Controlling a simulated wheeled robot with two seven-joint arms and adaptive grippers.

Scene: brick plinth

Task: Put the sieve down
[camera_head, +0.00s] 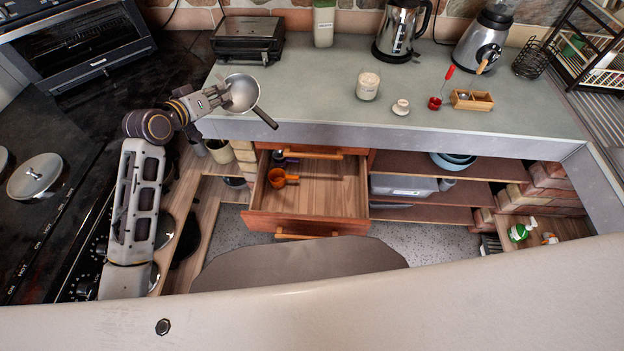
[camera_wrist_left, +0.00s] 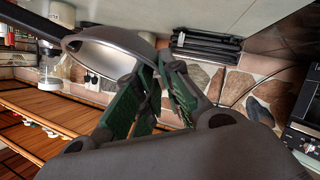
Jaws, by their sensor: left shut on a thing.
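The sieve (camera_head: 242,93) is a round metal bowl with a dark handle. It is over the left front part of the grey-green countertop (camera_head: 310,90), its handle slanting down to the right toward the front edge. My left gripper (camera_head: 221,97) is shut on the sieve's left rim. In the left wrist view the sieve (camera_wrist_left: 110,52) shows beside the green-padded fingers (camera_wrist_left: 158,85), partly hidden by them. Whether the sieve touches the countertop cannot be told. My right gripper is not in view.
A black grill (camera_head: 248,38) stands behind the sieve. A jar (camera_head: 368,86), small cup (camera_head: 401,107) and wooden box (camera_head: 472,99) stand to the right. An open drawer (camera_head: 335,190) with an orange scoop (camera_head: 280,178) juts out below. The countertop between sieve and jar is clear.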

